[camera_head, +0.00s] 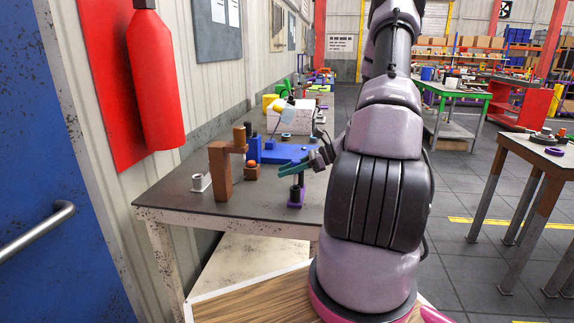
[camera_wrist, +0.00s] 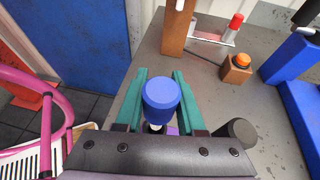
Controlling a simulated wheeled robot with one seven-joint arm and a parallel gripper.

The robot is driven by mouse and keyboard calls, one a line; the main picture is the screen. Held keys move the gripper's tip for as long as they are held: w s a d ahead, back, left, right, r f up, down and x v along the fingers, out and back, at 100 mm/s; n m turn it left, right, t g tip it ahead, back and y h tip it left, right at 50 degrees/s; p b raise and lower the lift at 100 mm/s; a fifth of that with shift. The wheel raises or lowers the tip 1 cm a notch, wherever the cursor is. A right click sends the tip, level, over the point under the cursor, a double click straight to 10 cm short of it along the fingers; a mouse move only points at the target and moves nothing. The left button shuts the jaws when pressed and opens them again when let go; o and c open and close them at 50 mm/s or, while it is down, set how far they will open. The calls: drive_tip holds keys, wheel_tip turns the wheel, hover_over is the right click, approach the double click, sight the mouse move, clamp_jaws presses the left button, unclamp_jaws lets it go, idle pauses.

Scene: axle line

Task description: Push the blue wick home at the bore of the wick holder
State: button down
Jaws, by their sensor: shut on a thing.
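The blue wick (camera_wrist: 161,92) stands between the teal fingers of my gripper (camera_wrist: 160,78) in the wrist view, its round top facing the camera. The fingers are shut on it. Below it a pale and dark part and a bit of purple (camera_wrist: 172,131) show, mostly hidden by the wick and gripper. In the head view my gripper (camera_head: 294,166) is just above a purple stand (camera_head: 296,204) with a dark upright cylinder (camera_head: 295,193), which seems to be the wick holder near the table's front edge. The bore is hidden, so I cannot tell how deep the wick sits.
A brown post frame (camera_head: 220,172) and a small brown box with an orange button (camera_head: 252,170) stand left of my gripper. A blue fixture (camera_head: 282,153) is behind it. Bare table (camera_head: 170,193) lies at the front left.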

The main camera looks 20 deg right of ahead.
drive_tip(key=shift+f, duration=0.1)
drive_tip(key=shift+f, duration=2.8)
drive_tip(key=shift+c, duration=2.2)
unclamp_jaws()
drive_tip(key=v, duration=1)
drive_tip(key=shift+s+d, duration=0.25)
drive_tip(key=shift+d, duration=0.05)
drive_tip(key=shift+r, duration=0.2)
